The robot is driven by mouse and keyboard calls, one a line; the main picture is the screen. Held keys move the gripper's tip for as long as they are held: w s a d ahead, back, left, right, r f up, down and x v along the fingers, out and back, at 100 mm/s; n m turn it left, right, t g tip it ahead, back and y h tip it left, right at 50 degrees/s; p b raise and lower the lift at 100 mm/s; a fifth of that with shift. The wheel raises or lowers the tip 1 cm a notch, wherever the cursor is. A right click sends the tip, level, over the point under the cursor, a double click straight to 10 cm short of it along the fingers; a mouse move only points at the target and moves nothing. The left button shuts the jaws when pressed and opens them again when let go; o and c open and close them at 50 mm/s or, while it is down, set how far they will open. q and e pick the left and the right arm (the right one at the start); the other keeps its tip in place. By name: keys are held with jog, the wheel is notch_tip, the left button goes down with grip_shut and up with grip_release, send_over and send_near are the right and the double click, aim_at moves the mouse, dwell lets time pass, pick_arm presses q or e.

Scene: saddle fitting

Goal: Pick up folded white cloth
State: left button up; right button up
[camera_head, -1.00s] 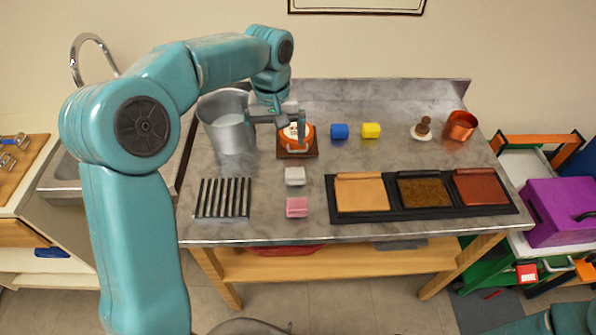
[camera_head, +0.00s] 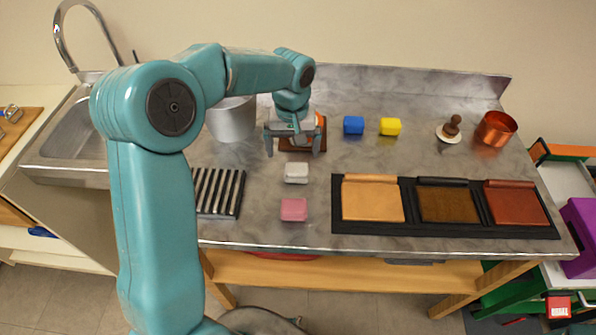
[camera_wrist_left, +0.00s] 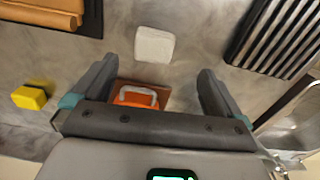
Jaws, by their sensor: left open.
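The folded white cloth (camera_head: 296,173) lies on the grey marbled worktop, behind a pink folded cloth (camera_head: 294,210). In the left wrist view the white cloth (camera_wrist_left: 154,44) lies beyond the fingertips, roughly centred between them. My left gripper (camera_head: 293,150) is open and empty, with its fingers pointing down a little behind the white cloth. It does not touch the cloth. In the left wrist view its two fingers (camera_wrist_left: 155,75) are spread wide. My right gripper is not in view.
An orange object on a brown base (camera_wrist_left: 139,95) is close beneath the left gripper. A metal pot (camera_head: 231,120) and ribbed rack (camera_head: 218,192) stand left. A blue block (camera_head: 353,125), yellow block (camera_head: 390,127) and black three-panel tray (camera_head: 410,228) are right.

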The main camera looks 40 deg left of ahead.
aim_at(297, 169)
pick_arm(q)
jog(key=f, duration=0.4)
jog(key=shift+w, duration=0.35)
jog(key=shift+s+f, duration=0.1)
jog(key=shift+f, duration=0.05)
jog(key=f, duration=0.1)
jog(key=f+p, duration=0.1)
jog(key=f, duration=0.3)
jog(key=shift+w+d, duration=0.2)
jog(key=shift+d, duration=0.05)
jog(key=shift+s+r, duration=0.25)
jog(key=shift+c, duration=0.3)
jog(key=shift+w+f, duration=0.1)
jog(key=c, duration=1.1)
